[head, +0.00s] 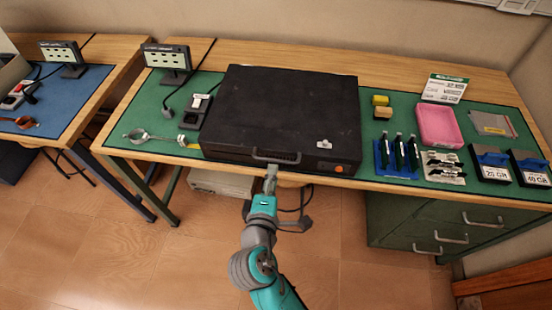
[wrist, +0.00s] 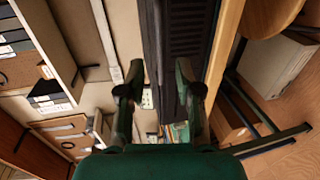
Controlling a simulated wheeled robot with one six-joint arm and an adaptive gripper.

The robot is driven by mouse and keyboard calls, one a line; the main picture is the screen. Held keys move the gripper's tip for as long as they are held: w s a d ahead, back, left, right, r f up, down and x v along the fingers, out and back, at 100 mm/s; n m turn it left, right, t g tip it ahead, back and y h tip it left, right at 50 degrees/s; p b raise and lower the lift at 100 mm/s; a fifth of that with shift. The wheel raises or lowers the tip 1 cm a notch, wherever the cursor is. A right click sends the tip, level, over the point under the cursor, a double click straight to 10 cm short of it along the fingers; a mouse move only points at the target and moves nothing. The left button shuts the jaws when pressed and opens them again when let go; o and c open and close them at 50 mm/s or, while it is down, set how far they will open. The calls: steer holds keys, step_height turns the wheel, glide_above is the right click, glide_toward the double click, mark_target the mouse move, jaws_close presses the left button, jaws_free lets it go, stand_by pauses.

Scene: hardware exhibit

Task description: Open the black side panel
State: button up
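The black side panel (head: 285,108) is the broad flat top of a black computer case lying on the green mat, and it looks closed. A dark handle (head: 276,157) sticks out at its front edge. My gripper (head: 271,172) is at this handle, at the front of the case. In the wrist view the two fingers of my gripper (wrist: 160,85) stand apart, with the dark case (wrist: 190,35) extending between and beyond them. I cannot tell whether a finger touches the handle.
A pink tray (head: 438,125), yellow sponges (head: 381,106) and blue-stand tools (head: 397,155) lie right of the case. A small monitor (head: 168,58) and a ring-shaped strap (head: 140,135) are left. Drawers (head: 440,225) stand under the bench at right. Floor in front is mostly clear.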

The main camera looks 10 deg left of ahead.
mark_target(276, 160)
steer(key=x, duration=0.6)
steer(key=shift+w+f, duration=0.1)
steer(key=shift+w, duration=0.25)
jaws_close()
